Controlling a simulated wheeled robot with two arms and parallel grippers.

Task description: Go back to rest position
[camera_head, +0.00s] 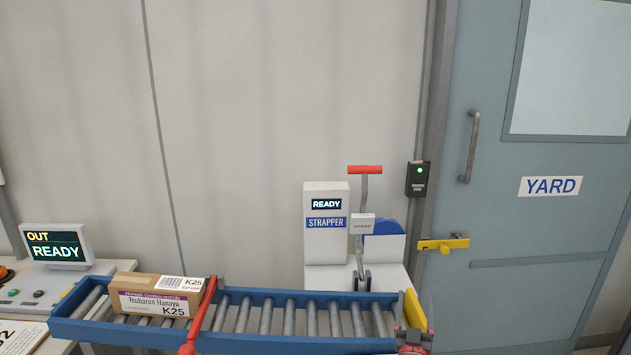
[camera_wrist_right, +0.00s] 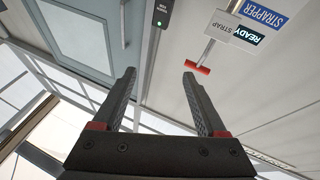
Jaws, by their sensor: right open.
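My right gripper (camera_head: 414,326) is at the bottom of the head view, at the right end of the roller conveyor (camera_head: 262,343), with its fingers pointing up. In the right wrist view the same gripper (camera_wrist_right: 159,76) is open, its two dark fingers wide apart with nothing between them. My left gripper is in neither view.
A cardboard box (camera_head: 155,297) labelled K25 lies on the conveyor, left of a red bar (camera_head: 201,317). The strapper (camera_head: 326,248) with its red-handled lever (camera_head: 365,170) stands behind. An OUT READY screen (camera_head: 56,246) is left; the YARD door (camera_head: 545,230) is right.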

